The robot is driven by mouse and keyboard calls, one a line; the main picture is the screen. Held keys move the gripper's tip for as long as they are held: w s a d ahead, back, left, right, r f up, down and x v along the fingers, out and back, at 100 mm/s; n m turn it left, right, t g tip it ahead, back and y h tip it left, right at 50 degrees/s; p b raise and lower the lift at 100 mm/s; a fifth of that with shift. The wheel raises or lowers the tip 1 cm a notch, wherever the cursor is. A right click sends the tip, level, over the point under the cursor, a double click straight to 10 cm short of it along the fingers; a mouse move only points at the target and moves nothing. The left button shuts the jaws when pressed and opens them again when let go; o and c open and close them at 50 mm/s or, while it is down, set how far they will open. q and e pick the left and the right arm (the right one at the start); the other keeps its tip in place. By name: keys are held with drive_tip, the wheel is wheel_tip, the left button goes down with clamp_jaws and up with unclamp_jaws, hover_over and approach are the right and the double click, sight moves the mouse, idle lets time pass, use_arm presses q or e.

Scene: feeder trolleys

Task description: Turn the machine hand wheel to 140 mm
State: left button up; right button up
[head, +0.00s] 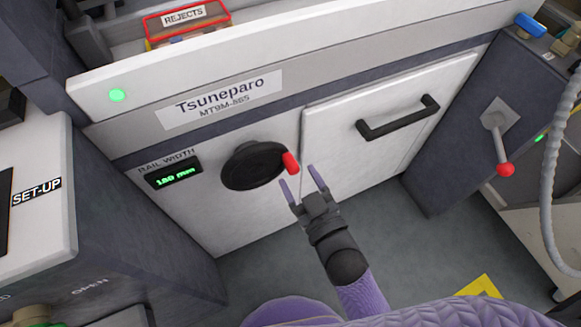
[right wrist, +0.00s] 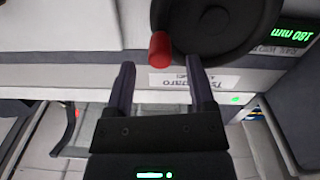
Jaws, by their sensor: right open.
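The black hand wheel (head: 252,166) is on the white front of the machine, with a red handle (head: 290,162) at its right rim. The rail width display (head: 174,174) to its left reads 180 mm in green. My right gripper (head: 297,175) is open and empty, its fingertips just below the red handle. In the right wrist view, the red handle (right wrist: 160,50) lies just beyond the gap between the fingertips (right wrist: 160,66), and the wheel (right wrist: 215,22) is behind it. Whether a finger touches the handle I cannot tell. My left gripper is not in view.
A white door with a black bar handle (head: 398,117) is right of the wheel. A grey lever with a red knob (head: 504,169) is farther right. A SET-UP cabinet (head: 50,200) stands at the left. A red-edged REJECTS bin (head: 184,36) is on top. Floor below the wheel is clear.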

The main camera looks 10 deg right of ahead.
sight(295, 173)
drive_tip(key=shift+b+x, duration=0.45)
drive_tip(key=shift+x, duration=1.5)
clamp_jaws()
drive_tip(key=shift+f, duration=0.1)
